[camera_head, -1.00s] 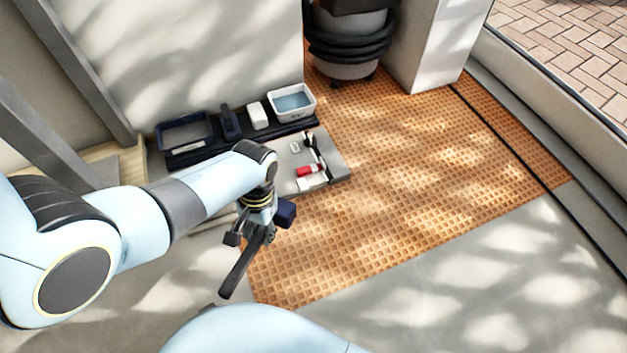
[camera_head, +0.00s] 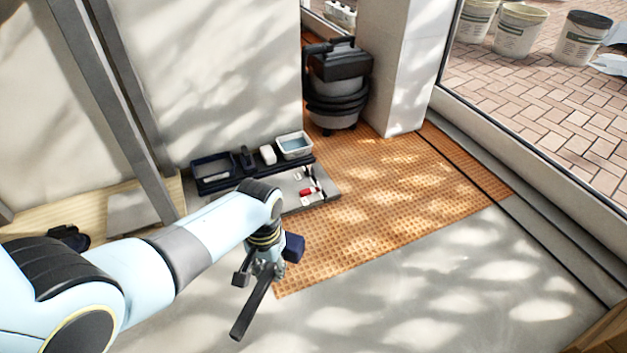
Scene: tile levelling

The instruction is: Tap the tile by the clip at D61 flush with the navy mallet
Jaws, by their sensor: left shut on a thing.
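My left gripper (camera_head: 262,272) is shut on the navy mallet. The mallet's dark navy head (camera_head: 294,247) sticks out to the right of the gripper, and its black handle (camera_head: 249,307) slants down to the left. The mallet is in front of the near left edge of the orange mat (camera_head: 365,232), and the grey floor shows below the handle. I cannot make out any tile, clip or the label D61. My right gripper is not in view.
A dark tray (camera_head: 213,188) with bins and a white tub of water (camera_head: 294,146) stands along the wall. A grey board (camera_head: 329,187) holds small red and white items. A black and grey vacuum (camera_head: 337,85) stands by the pillar. Buckets (camera_head: 520,30) are outside.

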